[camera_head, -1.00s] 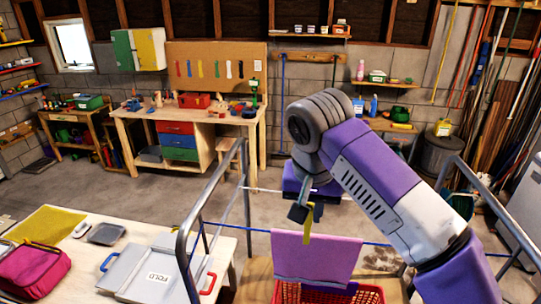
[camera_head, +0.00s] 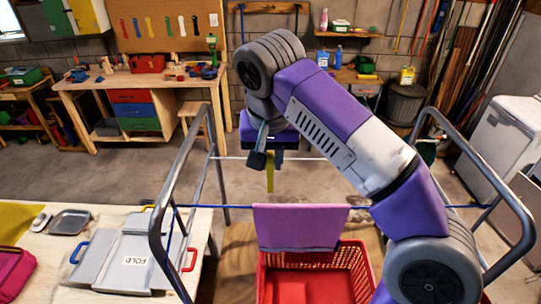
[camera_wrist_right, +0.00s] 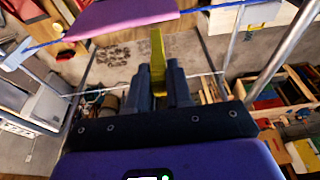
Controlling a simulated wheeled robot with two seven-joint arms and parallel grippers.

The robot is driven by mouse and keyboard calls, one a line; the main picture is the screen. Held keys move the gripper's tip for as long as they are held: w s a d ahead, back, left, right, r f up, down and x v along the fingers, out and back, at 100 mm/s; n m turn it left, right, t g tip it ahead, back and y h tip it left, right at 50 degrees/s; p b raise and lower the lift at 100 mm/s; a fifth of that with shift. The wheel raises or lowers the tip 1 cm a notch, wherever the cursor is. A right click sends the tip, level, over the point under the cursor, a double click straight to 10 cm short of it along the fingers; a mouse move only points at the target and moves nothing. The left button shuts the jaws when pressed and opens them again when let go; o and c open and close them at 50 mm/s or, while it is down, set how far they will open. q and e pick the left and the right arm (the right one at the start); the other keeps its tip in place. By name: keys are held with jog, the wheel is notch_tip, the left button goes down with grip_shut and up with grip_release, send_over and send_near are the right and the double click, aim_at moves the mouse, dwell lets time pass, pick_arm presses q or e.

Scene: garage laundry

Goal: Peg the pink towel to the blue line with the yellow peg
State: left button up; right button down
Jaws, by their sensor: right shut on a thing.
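My right gripper (camera_head: 267,160) is shut on the yellow peg (camera_head: 270,178), which hangs point down. In the head view the peg appears just above the left part of the pink towel's top edge, with a small gap between them. The pink towel (camera_head: 298,228) hangs folded over the blue line (camera_head: 228,206). In the right wrist view the peg (camera_wrist_right: 158,47) sticks out between the fingers (camera_wrist_right: 163,78). There the towel (camera_wrist_right: 120,14) and the blue line (camera_wrist_right: 222,7) lie beyond it, apart from it. My left gripper is not in view.
The grey rack frame (camera_head: 160,225) stands around the line, with a white line (camera_head: 315,158) behind. A red basket (camera_head: 355,262) is below the towel. A table with a grey folding board (camera_head: 120,250) is at left. A white appliance (camera_head: 505,135) stands at right.

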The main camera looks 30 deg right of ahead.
aim_at(270, 190)
jog(key=shift+s+f+b, duration=0.15)
jog(key=shift+f+b, duration=0.2)
jog(key=shift+f, duration=0.2)
jog(key=shift+w+f+b, duration=0.2)
jog(key=shift+f+b, duration=0.3)
jog(key=shift+f, duration=0.15)
jog(key=shift+s+f+b, duration=0.1)
jog(key=shift+f+b, duration=0.4)
jog(key=shift+f, duration=0.1)
jog(key=shift+s+a+f+b+x, duration=0.15)
jog(key=shift+s+b+x, duration=0.1)
jog(key=shift+b+x, duration=0.75)
jog(key=shift+s+a+b+x, duration=0.1)
jog(key=shift+s+b+x, duration=0.1)
jog(key=shift+b+x, duration=0.8)
jog(key=shift+s+a+f+b+x, duration=0.2)
jog(key=shift+b+x, duration=0.4)
jog(key=shift+x, duration=0.8)
jog(key=c, duration=1)
grip_release()
jog(key=shift+d+r, duration=0.1)
jog(key=shift+r, duration=0.05)
jog(key=shift+o, duration=0.3)
jog(key=p+v, duration=0.2)
jog(key=v, duration=0.5)
jog(key=shift+s+r, duration=0.1)
jog(key=shift+r, duration=0.2)
